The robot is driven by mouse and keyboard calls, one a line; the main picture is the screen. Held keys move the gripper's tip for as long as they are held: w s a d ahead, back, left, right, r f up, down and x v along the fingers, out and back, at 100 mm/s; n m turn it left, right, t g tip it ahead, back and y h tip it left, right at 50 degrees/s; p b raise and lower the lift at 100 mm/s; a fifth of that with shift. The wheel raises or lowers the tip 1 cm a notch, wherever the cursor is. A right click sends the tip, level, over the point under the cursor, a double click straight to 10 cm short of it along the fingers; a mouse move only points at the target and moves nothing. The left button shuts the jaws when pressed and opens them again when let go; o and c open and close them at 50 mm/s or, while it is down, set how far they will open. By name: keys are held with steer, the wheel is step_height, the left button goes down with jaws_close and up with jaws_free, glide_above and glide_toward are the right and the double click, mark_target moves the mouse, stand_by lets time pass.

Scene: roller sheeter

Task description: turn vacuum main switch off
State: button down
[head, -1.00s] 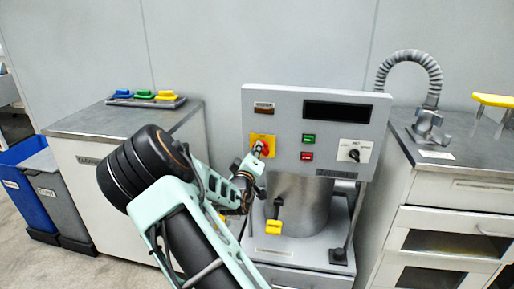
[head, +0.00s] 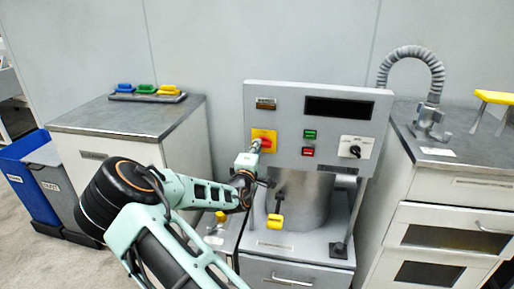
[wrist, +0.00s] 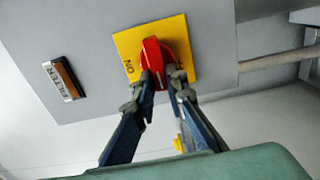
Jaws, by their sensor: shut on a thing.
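The vacuum main switch is a red rotary knob (head: 266,143) on a yellow plate (head: 255,133), at the left of the grey control panel (head: 350,90). In the wrist view the red knob (wrist: 153,58) stands out from the yellow plate (wrist: 125,45). An upside-down "ON" shows on the plate's left, and a partly hidden marking on its right. My gripper (wrist: 161,84) has one finger on each side of the knob and is shut on it. In the head view my gripper (head: 258,151) hides part of the knob.
Green (head: 310,134) and red (head: 307,151) buttons and a black selector (head: 354,151) sit to the right. Below the panel are a metal cylinder (head: 305,205) and a yellow-handled lever (head: 275,221). A cabinet (head: 440,185) stands close on the right.

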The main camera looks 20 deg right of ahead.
stand_by(0.4)
steer(key=c, duration=1.9)
jaws_free()
steer(key=shift+c, duration=0.2)
steer(key=v, duration=1.2)
